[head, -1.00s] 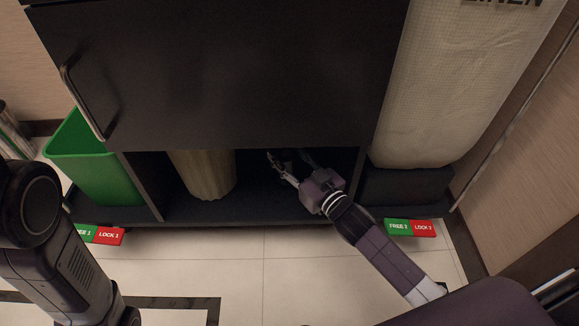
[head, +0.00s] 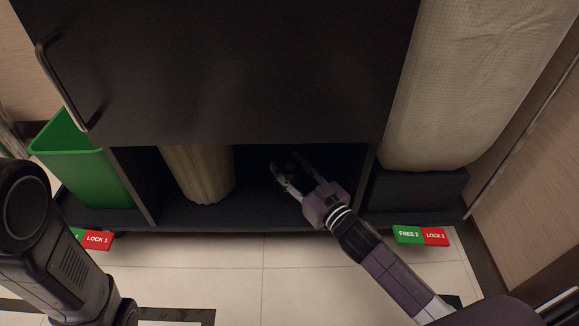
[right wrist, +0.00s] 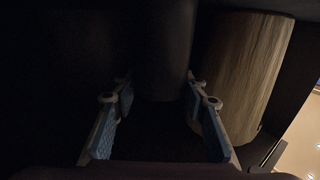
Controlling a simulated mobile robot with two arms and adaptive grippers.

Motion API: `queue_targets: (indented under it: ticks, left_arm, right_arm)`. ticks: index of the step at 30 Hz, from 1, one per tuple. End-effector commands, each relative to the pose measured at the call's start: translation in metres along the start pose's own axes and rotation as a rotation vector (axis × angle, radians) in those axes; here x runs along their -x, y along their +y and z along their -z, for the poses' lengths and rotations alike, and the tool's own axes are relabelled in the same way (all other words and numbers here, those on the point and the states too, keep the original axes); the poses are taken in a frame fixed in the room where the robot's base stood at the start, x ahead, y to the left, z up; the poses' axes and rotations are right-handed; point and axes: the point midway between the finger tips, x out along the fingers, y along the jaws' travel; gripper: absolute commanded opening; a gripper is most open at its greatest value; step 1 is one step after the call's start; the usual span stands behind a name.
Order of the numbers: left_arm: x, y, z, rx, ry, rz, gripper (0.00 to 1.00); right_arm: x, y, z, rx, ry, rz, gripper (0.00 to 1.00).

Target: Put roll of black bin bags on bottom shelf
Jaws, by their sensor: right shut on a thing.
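My right gripper (head: 290,178) reaches into the right part of the dark bottom shelf (head: 250,207) of the cart, under the large black door. In the right wrist view its two blue-padded fingers (right wrist: 160,118) stand on either side of a dark upright cylinder, the roll of black bin bags (right wrist: 165,50), and are shut on it. The roll's lower end is lost in the dark, so I cannot tell whether it touches the shelf. In the head view the roll hardly stands out from the black interior. My left gripper is out of view; only my left arm shows.
A beige ribbed cylinder (head: 199,173) stands on the shelf left of my right gripper, also in the right wrist view (right wrist: 240,75). A divider (head: 133,183) separates it from a green bin (head: 83,165). A white bulky linen bag (head: 455,85) stands right of the cart's compartment.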

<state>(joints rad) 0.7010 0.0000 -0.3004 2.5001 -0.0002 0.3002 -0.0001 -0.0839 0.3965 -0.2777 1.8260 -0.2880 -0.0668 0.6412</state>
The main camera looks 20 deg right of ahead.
Motion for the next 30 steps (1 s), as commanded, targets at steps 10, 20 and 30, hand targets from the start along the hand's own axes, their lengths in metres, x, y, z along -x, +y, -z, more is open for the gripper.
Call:
queue_targets:
  ticks: [10,20,30]
  left_arm:
    - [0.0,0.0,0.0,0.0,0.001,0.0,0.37]
    - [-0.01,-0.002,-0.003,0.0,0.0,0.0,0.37]
    - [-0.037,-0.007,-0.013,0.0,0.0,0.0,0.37]
  right_arm:
    - [0.0,0.0,-0.002,-0.001,0.0,0.0,0.57]
    - [0.013,0.0,0.003,-0.003,-0.003,-0.001,0.57]
    - [0.061,0.0,0.003,-0.003,-0.002,-0.001,0.57]
